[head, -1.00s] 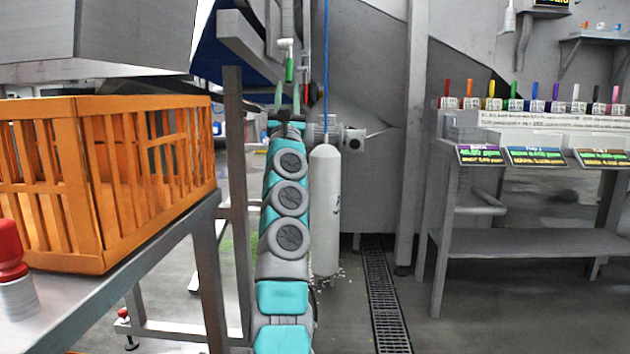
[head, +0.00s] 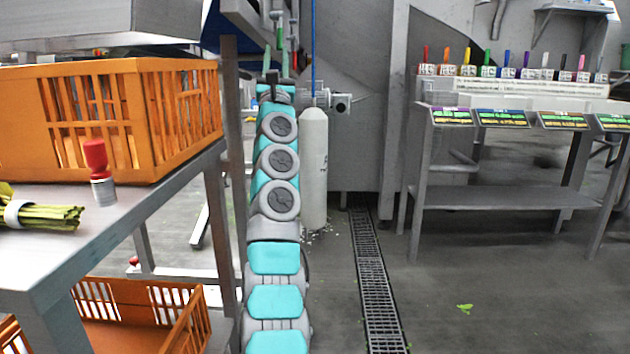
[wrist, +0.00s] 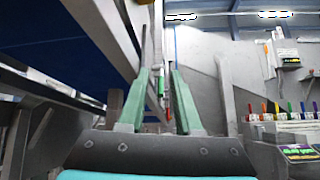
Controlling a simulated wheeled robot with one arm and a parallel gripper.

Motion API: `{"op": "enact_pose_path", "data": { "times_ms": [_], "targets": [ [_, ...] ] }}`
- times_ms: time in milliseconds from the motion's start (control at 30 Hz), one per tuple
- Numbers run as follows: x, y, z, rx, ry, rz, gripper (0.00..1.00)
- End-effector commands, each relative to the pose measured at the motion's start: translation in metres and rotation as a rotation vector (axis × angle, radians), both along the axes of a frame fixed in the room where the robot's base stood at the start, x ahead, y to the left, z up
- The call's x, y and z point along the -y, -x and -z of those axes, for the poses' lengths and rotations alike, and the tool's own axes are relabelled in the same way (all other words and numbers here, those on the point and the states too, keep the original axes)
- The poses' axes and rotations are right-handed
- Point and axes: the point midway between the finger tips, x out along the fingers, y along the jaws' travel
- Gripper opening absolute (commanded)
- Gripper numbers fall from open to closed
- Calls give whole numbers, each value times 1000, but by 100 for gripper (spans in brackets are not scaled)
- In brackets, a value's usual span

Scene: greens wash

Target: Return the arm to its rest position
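My arm stands stretched upward and away in the middle of the head view, with teal and grey links. My gripper (wrist: 160,72) shows in the wrist view with two green fingers spread apart and nothing seen between their tips. It is small at the top of the arm in the head view (head: 279,60). Behind the fingers hangs a green and red fitting (wrist: 163,88), apart from them as far as I can tell.
An orange crate (head: 95,115), a red-capped object (head: 97,165) and banded greens (head: 45,216) sit on the steel table (head: 130,210) at left. Another crate (head: 120,290) is below. A white cylinder (head: 314,170) hangs right of the arm.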

Motion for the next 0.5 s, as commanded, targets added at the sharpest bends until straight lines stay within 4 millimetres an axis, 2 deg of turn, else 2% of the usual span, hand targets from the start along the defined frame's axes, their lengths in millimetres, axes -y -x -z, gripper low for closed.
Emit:
{"op": "enact_pose_path", "data": {
  "times_ms": [500],
  "targets": [
    [19, -56, 17, -113, 184, 66, 33]
  ]
}}
